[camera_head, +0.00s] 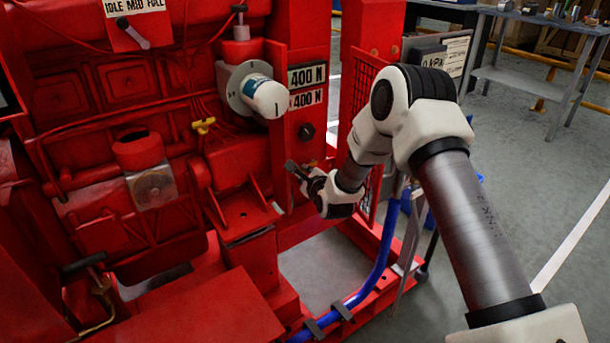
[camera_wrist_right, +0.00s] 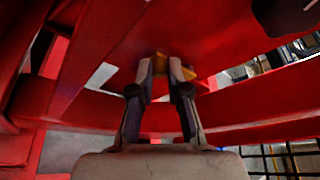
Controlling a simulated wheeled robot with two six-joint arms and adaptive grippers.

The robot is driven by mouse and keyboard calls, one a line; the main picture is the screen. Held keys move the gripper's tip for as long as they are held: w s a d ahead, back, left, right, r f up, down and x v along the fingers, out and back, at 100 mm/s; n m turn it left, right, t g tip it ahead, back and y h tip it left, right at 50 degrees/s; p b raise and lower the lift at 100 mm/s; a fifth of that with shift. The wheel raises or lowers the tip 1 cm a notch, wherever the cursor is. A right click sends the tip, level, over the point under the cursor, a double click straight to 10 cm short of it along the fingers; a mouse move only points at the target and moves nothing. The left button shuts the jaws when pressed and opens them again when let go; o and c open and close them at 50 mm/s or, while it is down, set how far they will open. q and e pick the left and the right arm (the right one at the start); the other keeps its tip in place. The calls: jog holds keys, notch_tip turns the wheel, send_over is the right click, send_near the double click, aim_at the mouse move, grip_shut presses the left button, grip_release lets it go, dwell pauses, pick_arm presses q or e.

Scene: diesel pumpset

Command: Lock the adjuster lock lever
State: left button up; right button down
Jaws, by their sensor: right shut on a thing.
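My right gripper (camera_head: 297,171) is at the red panel on the right side of the pumpset, below the two "400 N" labels and the dark knob. In the right wrist view, its fingertips (camera_wrist_right: 160,66) are close together around a small yellow lever (camera_wrist_right: 159,88), which appears to be the adjuster lock lever. Yellow also shows beyond the right fingertip. My left gripper is not in view.
A dark knob (camera_head: 306,132) sits just above the gripper. A white cylinder (camera_head: 265,96) sticks out at upper left of it. A red mesh guard (camera_head: 362,113) stands close on the right. A blue hose (camera_head: 385,254) runs below. Open floor lies farther right.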

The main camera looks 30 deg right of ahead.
jog(key=c, duration=1.1)
grip_release()
jog(key=shift+c, duration=0.2)
jog(key=v, duration=1.2)
jog(key=shift+f, duration=0.1)
